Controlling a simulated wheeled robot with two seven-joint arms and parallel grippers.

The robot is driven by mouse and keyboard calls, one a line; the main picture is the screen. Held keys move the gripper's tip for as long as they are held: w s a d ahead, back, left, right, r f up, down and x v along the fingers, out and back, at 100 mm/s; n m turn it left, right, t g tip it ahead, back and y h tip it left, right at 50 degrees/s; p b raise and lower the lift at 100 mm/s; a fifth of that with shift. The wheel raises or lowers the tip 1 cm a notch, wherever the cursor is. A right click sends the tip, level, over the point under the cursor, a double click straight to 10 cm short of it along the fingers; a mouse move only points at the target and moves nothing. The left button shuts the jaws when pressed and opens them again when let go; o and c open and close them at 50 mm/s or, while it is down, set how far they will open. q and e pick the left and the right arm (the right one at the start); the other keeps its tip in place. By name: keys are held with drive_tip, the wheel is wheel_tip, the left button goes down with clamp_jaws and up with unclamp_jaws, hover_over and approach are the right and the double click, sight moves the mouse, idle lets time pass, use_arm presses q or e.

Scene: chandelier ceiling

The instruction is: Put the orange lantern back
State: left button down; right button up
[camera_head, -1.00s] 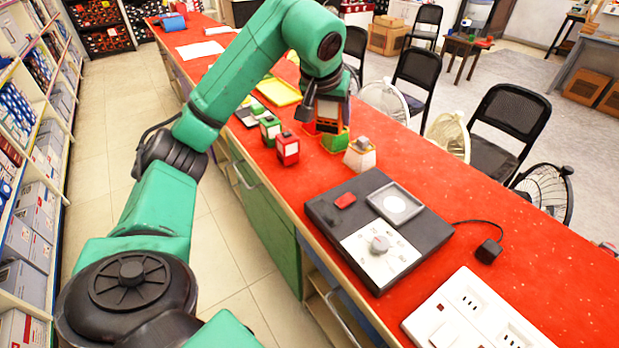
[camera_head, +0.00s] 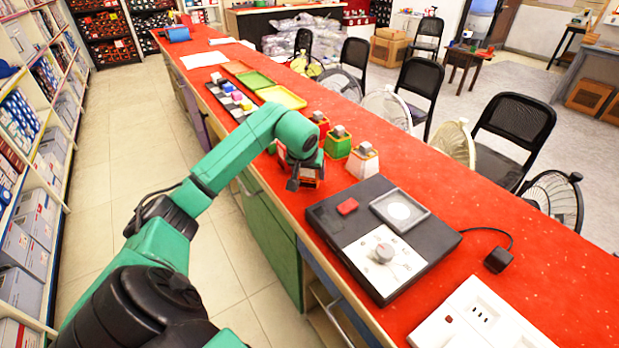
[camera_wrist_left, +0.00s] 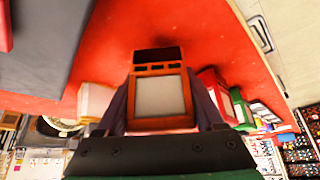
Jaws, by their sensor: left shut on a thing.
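My left gripper (camera_head: 304,172) is shut on the orange lantern (camera_head: 309,180), near the counter's left edge, in front of the back row of lanterns. In the left wrist view the orange lantern (camera_wrist_left: 160,95) fills the middle, with an orange frame, a pale panel and a dark top, between the two fingers. Whether its base touches the counter I cannot tell. A red lantern (camera_head: 320,122), a green lantern (camera_head: 338,144) and a white lantern (camera_head: 363,161) stand in a row behind it. My right gripper is out of view.
The red counter (camera_head: 500,235) runs away from me. A black device with a dial (camera_head: 384,252) stands close to the right of my gripper. Coloured trays (camera_head: 281,97) and small blocks lie farther back. My arm hides part of the counter's left edge.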

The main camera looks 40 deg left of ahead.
use_arm(q)
drive_tip(key=shift+f, duration=0.75)
drive_tip(key=shift+f, duration=0.15)
unclamp_jaws()
